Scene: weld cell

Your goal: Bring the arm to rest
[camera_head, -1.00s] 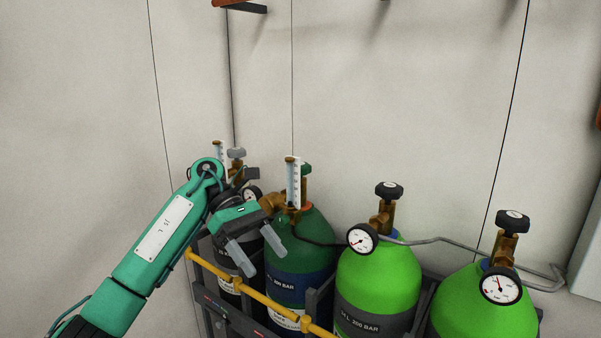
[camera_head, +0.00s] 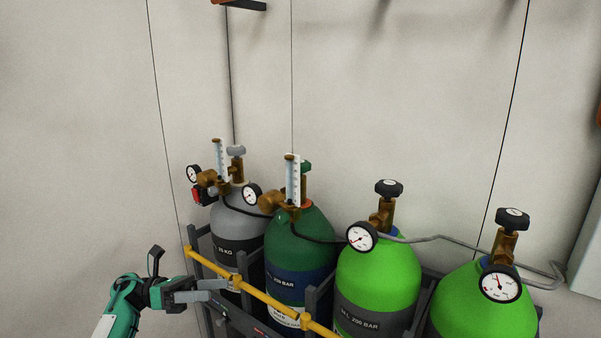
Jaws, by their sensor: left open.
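My left arm is green and comes in from the lower left. Its gripper (camera_head: 208,290) is open, with grey fingers pointing right, and I see nothing between them. The fingers show in front of the left end of the yellow rail; whether they touch it I cannot tell. My right gripper is not in view.
A grey cylinder (camera_head: 237,222), a dark green cylinder (camera_head: 312,238) and two bright green cylinders (camera_head: 378,280) (camera_head: 480,305) stand in a rack behind a yellow rail (camera_head: 262,294). Valves and gauges (camera_head: 362,236) top them. Pale walls (camera_head: 70,150) stand behind; the left side is free.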

